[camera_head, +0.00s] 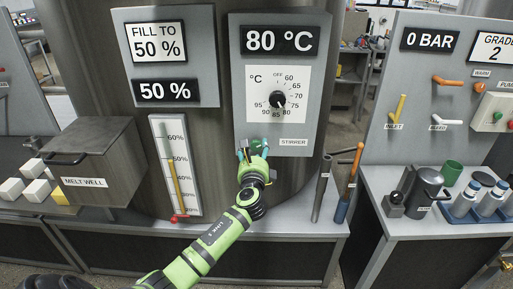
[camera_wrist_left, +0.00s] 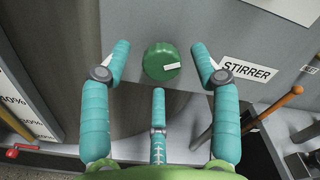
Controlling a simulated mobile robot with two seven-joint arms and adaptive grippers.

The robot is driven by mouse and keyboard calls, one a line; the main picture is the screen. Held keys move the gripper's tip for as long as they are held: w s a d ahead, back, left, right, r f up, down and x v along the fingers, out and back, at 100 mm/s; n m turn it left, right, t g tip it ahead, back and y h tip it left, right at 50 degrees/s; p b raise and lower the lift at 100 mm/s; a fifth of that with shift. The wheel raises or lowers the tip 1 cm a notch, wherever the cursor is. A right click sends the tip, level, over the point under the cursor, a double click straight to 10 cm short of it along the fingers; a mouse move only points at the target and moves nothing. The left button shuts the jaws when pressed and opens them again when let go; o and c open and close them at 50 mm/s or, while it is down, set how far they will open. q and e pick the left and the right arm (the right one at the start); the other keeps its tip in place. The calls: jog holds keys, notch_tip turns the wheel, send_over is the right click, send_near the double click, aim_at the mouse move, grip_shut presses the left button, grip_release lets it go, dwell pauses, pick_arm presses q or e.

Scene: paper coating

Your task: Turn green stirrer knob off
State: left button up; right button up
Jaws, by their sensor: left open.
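The green stirrer knob (camera_wrist_left: 161,61) is on the grey panel, left of the STIRRER label (camera_wrist_left: 248,69). A white mark on it points to the right and slightly up in the left wrist view. My left gripper (camera_wrist_left: 160,75) is open, with teal fingers on the left and right of the knob and one below it, apart from the knob. In the head view my left gripper (camera_head: 254,155) is in front of the lower panel and mostly hides the knob, next to the STIRRER label (camera_head: 293,141). My right gripper is not in view.
Above the knob is a black temperature dial (camera_head: 278,99). A level gauge (camera_head: 175,165) with a red valve stands left of my arm. An orange-handled tool (camera_head: 349,185) and a grey rod (camera_head: 321,188) stand to the right.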

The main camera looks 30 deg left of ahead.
pick_arm(q)
jog(key=shift+w+a, duration=0.3)
jog(key=shift+w, duration=0.15)
jog(key=c, duration=1.1)
jog(key=shift+n, duration=0.3)
jog(key=shift+c, duration=0.2)
jog(key=n+b, duration=0.3)
jog(key=n, duration=0.2)
jog(key=n+b, duration=0.2)
jog(key=n, duration=0.2)
jog(key=shift+a, duration=0.1)
jog(key=shift+r+n+b, duration=0.1)
jog(key=shift+n+b, duration=0.3)
jog(key=shift+n, duration=0.8)
